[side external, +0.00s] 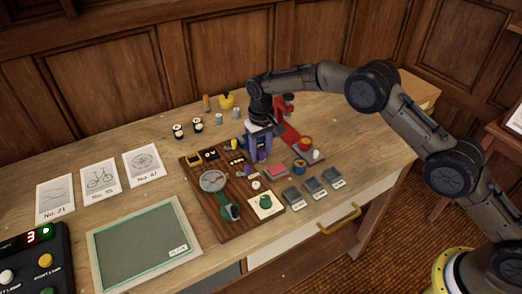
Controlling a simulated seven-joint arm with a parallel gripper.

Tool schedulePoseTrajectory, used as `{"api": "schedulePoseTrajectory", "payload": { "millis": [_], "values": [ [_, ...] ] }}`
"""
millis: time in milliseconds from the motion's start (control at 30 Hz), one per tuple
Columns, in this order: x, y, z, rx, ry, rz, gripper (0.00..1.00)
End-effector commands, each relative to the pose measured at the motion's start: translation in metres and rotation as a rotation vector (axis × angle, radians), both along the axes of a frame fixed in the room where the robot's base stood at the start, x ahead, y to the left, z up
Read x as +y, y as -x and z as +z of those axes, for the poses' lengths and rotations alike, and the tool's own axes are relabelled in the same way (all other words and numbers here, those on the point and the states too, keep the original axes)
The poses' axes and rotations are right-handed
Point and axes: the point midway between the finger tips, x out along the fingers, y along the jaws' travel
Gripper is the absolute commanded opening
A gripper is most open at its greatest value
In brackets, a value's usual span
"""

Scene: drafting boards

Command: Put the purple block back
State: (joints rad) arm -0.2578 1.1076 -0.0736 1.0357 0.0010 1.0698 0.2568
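A small purple block (261,155) stands at the right part of the dark wooden tray (208,196), seen low between the fingers of my gripper (264,150). My gripper points down over the tray's right edge. Its fingers are on either side of the purple block, but the view is too small to tell whether they touch it. The block's upper part is partly hidden by the gripper.
The tray also holds a round dial (213,181), a watch-like green item (231,211) and a card with a green shape (265,204). A green board (146,245) lies front left.

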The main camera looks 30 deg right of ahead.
Motion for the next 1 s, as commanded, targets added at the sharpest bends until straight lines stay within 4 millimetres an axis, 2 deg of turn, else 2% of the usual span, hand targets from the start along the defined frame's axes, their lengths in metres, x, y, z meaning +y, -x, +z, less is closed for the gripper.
{"api": "schedulePoseTrajectory", "payload": {
  "millis": [33, 67, 333, 467, 567, 800, 1000],
  "values": [
    [0.000, 0.000, 0.000, 0.000, 0.000, 0.000, 0.60],
    [0.000, 0.000, 0.000, 0.000, 0.000, 0.000, 0.65],
    [0.000, 0.000, 0.000, 0.000, 0.000, 0.000, 0.65],
    [0.000, 0.000, 0.008, -0.001, 0.000, 0.000, 0.65],
    [0.000, -0.001, 0.021, -0.003, -0.001, 0.000, 0.65],
    [0.000, -0.001, 0.071, -0.003, 0.000, -0.001, 0.65],
    [0.000, -0.001, 0.105, -0.001, 0.001, -0.001, 0.65]
  ]
}}
